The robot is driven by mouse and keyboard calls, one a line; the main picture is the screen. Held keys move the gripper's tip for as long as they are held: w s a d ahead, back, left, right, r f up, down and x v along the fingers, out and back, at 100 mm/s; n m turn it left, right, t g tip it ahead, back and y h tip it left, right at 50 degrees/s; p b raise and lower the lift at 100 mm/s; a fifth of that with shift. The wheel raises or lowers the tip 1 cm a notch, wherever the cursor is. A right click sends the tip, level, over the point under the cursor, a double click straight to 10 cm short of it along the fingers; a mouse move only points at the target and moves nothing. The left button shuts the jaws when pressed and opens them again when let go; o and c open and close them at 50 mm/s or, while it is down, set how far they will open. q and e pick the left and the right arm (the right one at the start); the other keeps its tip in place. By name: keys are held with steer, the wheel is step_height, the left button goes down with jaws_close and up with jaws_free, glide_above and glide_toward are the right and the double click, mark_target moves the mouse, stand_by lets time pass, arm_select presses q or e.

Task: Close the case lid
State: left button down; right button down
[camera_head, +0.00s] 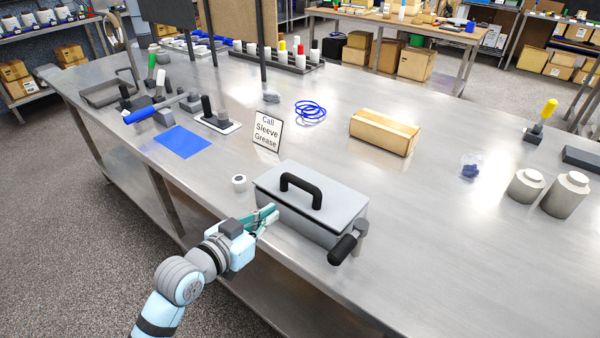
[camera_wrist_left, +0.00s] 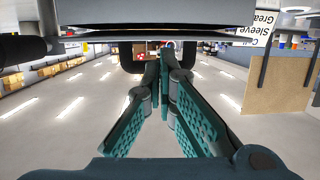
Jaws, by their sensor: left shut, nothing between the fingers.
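The grey case (camera_head: 310,222) stands near the front edge of the steel bench. Its flat lid (camera_head: 335,192), with a black arched handle (camera_head: 301,187), lies level over the box. I cannot tell whether a thin gap remains under it. My left gripper (camera_head: 270,215) is at the left end of the case's near side, by the lid edge; contact is unclear. In the left wrist view its teal fingers (camera_wrist_left: 164,52) meet at the tips, shut and empty, and a grey edge of the case (camera_wrist_left: 160,14) crosses the top. My right gripper is out of view.
A black-and-grey handled part (camera_head: 345,247) sits at the case's near right corner. A small white roll (camera_head: 239,183) is left of the case and a "Call Sleeve Grease" sign (camera_head: 267,132) behind it. A cardboard box (camera_head: 384,132) is farther back.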

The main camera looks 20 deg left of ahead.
arm_select(q)
step_height(320, 180, up, 9)
steer(key=w+d+m+t+h, duration=0.1)
steer(key=w+t+h, duration=0.1)
steer(key=w, duration=0.1)
glide_above(301, 185)
steer(key=shift+w+d+f, duration=0.2)
steer(key=shift+w+f, duration=0.2)
steer(key=shift+w, duration=0.05)
steer(key=shift+s+a+f+b, duration=0.15)
steer(key=shift+s+f, duration=0.1)
steer(key=shift+f, duration=0.35)
steer(key=shift+s+a+f+b, duration=0.1)
steer(key=shift+s+f+b, duration=0.1)
steer(key=shift+f, duration=0.4)
steer(key=shift+s+a+f, duration=0.15)
steer(key=shift+s+f, duration=0.15)
steer(key=shift+w, duration=0.1)
